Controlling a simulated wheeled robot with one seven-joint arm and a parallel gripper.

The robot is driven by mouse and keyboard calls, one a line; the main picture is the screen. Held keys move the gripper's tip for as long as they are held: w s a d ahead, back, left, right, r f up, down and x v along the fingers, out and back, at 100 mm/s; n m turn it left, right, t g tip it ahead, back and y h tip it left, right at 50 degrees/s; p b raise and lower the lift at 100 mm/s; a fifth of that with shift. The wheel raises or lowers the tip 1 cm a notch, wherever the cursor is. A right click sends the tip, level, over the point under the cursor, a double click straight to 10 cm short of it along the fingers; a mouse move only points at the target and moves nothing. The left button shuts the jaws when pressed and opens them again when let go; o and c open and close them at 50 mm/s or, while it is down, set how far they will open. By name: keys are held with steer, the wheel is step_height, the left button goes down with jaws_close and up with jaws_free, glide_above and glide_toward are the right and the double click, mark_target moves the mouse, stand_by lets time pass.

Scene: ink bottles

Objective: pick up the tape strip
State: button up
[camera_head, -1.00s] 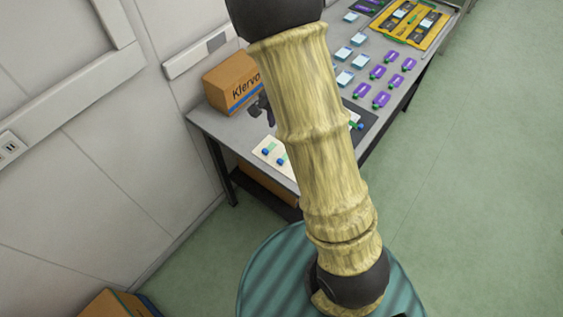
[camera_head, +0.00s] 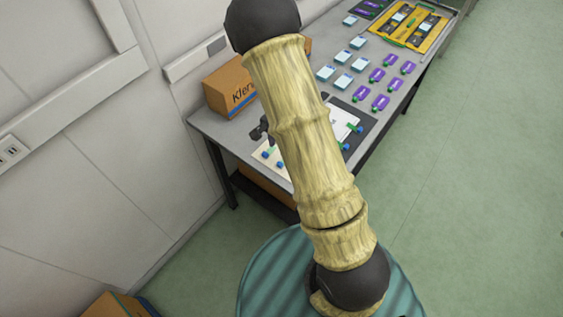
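Small green and blue pieces lie near the front of the table; one green piece (camera_head: 354,127) is at the edge of a white sheet (camera_head: 342,118) on a dark mat (camera_head: 366,122). More blue pieces (camera_head: 280,165) lie on a pale sheet at the front left. I cannot tell which of these is the tape strip. My gripper (camera_head: 260,132) shows only as a small dark part left of my arm, low over the table's front left. My arm hides the rest, so its fingers and anything between them cannot be made out.
A cardboard box (camera_head: 230,88) stands at the back left, by the wall. Pale blue-white items (camera_head: 343,81) and purple items (camera_head: 380,102) stand in rows behind the mat. A yellow tray (camera_head: 412,26) is at the far end. The floor at right is clear.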

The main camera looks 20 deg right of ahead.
steer(key=shift+f, duration=2)
steer(key=shift+f, duration=0.1)
steer(key=shift+w+d+f+p, duration=0.15)
steer(key=shift+f+p, duration=0.35)
steer(key=shift+f, duration=0.8)
steer(key=shift+w+f+p, duration=0.1)
steer(key=shift+f+p, duration=0.4)
steer(key=shift+f, duration=0.75)
steer(key=shift+c, duration=0.4)
steer(key=c, duration=0.7)
steer(key=shift+s, duration=0.1)
